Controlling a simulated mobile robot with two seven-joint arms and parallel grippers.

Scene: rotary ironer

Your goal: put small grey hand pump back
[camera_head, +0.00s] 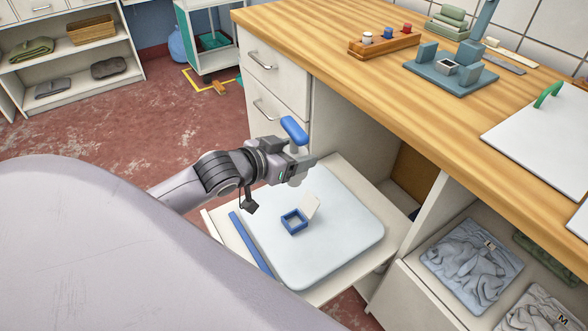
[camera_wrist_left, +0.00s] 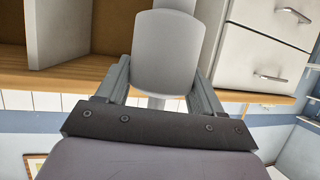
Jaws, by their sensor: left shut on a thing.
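My left gripper (camera_head: 300,164) is shut on the small grey hand pump (camera_wrist_left: 168,52). In the left wrist view the pump's rounded grey body sits between the two fingers (camera_wrist_left: 160,85). The fingers hide part of the pump. My right gripper is not in view.
Below the gripper, a pale board (camera_head: 340,245) lies on the pulled-out shelf (camera_head: 222,232), bearing a small open blue box (camera_head: 293,222). A blue strip (camera_head: 250,243) lies beside the board. The wooden worktop (camera_head: 350,75) overhangs on the right; folded clothes (camera_head: 470,265) lie in a lower compartment.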

